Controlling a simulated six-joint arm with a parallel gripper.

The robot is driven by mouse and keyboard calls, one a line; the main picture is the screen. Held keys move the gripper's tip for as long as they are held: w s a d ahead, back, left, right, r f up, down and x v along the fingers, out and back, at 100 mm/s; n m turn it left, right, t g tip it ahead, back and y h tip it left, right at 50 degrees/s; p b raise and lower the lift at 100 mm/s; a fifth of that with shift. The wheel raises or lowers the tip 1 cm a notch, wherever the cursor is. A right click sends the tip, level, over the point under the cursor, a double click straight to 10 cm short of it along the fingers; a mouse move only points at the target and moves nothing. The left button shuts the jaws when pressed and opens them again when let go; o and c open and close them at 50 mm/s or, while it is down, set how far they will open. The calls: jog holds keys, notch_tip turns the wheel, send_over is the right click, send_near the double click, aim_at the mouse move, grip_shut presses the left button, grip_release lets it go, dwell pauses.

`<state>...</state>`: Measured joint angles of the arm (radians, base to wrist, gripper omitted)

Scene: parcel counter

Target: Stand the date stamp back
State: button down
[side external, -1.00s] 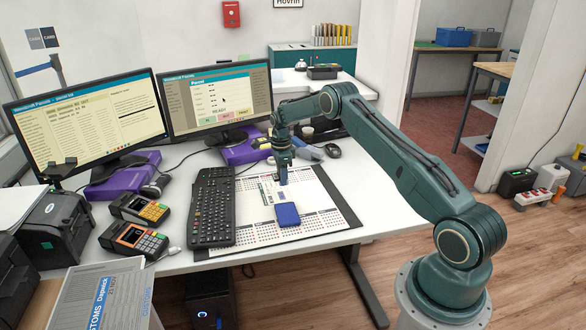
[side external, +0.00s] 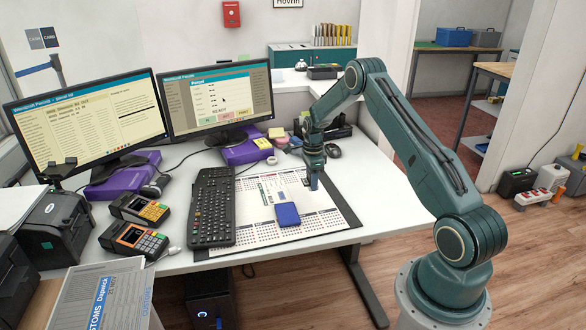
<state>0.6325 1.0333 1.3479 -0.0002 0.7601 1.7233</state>
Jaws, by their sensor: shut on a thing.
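My gripper (side external: 313,181) points down over the right part of the desk mat (side external: 340,212). It is shut on a small dark thing at its fingertips, which I take to be the date stamp. The fingers hide most of it, so I cannot tell its exact tilt or whether it touches the mat. A blue flat pad (side external: 287,214) lies on the mat, in front and to the left of my gripper.
A black keyboard (side external: 212,207) lies left of the mat. Behind my gripper are a mouse (side external: 333,151), a pink tape roll (side external: 281,142) and a dark holder near my arm. Two monitors stand at the back left. The mat's front right is clear.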

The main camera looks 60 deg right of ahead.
jog(key=shift+f, duration=0.25)
jog(key=shift+f, duration=1.8)
jog(key=shift+f, duration=0.45)
dwell(2.5)
jog(key=c, duration=0.7)
grip_release()
jog(key=shift+c, duration=0.2)
jog(key=shift+r, duration=0.1)
notch_tip(320, 180, up, 14)
jog(key=shift+f, duration=0.2)
